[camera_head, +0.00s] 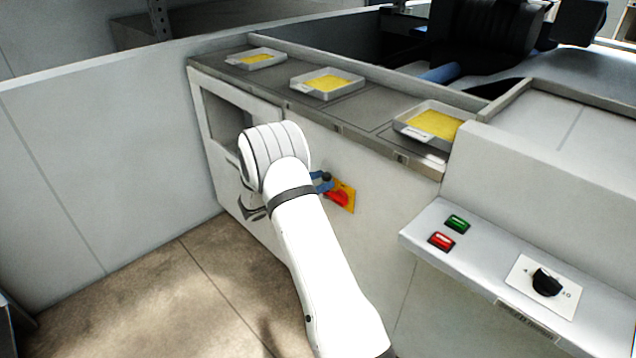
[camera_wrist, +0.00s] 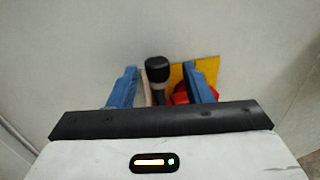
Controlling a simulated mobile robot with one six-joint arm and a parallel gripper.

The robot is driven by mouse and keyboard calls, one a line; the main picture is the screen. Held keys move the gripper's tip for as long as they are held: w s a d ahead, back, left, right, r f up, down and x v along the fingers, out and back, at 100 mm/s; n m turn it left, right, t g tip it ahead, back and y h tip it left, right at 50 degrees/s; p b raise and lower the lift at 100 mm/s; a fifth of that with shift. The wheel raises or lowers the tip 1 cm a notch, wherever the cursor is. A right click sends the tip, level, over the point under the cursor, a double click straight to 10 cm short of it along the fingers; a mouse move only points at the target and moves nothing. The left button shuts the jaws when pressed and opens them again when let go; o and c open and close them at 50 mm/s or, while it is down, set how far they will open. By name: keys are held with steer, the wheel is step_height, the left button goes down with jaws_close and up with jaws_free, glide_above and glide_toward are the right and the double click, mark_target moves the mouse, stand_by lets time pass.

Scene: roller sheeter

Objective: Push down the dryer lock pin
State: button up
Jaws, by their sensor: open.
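The dryer lock pin appears to be the dark round-headed knob (camera_wrist: 158,68) in the wrist view; it also shows as a small dark knob (camera_head: 326,176) in the head view. My gripper (camera_wrist: 168,72) is open, with one blue finger on each side of the knob in the picture. I cannot tell whether the fingers touch it or how deep they reach. In the head view, my gripper (camera_head: 319,184) is mostly hidden behind my white arm, close to the cabinet's front panel. The pin's lower part is partly hidden by my gripper body.
A red rotary switch (camera_head: 337,198) on a yellow plate (camera_head: 347,189) sits right beside the pin; my right finger overlaps it in the wrist view. An open recess (camera_head: 220,115) is at left. A console with green (camera_head: 457,223) and red (camera_head: 441,241) buttons stands at right.

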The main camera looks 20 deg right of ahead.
steer(key=a, duration=0.7)
steer(key=shift+s+a, duration=0.4)
steer(key=shift+s, duration=0.05)
steer(key=s+r+m+g+y+p, duration=0.4)
steer(key=s+r+m+y+p, duration=0.35)
steer(key=s+r, duration=0.85)
steer(key=s+a+r+m+t+y+p, duration=0.2)
steer(key=s+a+r+m+y, duration=0.2)
steer(key=s, duration=0.5)
steer(key=s+a+r+m+t+y+p, duration=0.2)
steer(key=s+a+r+m+y+p, duration=0.1)
steer(key=s+a+r+m+y, duration=0.2)
steer(key=s+a+m+y, duration=0.1)
steer(key=s+a+m, duration=0.1)
steer(key=s+m, duration=0.1)
steer(key=shift+s, duration=0.8)
steer(key=shift+d+r, duration=0.1)
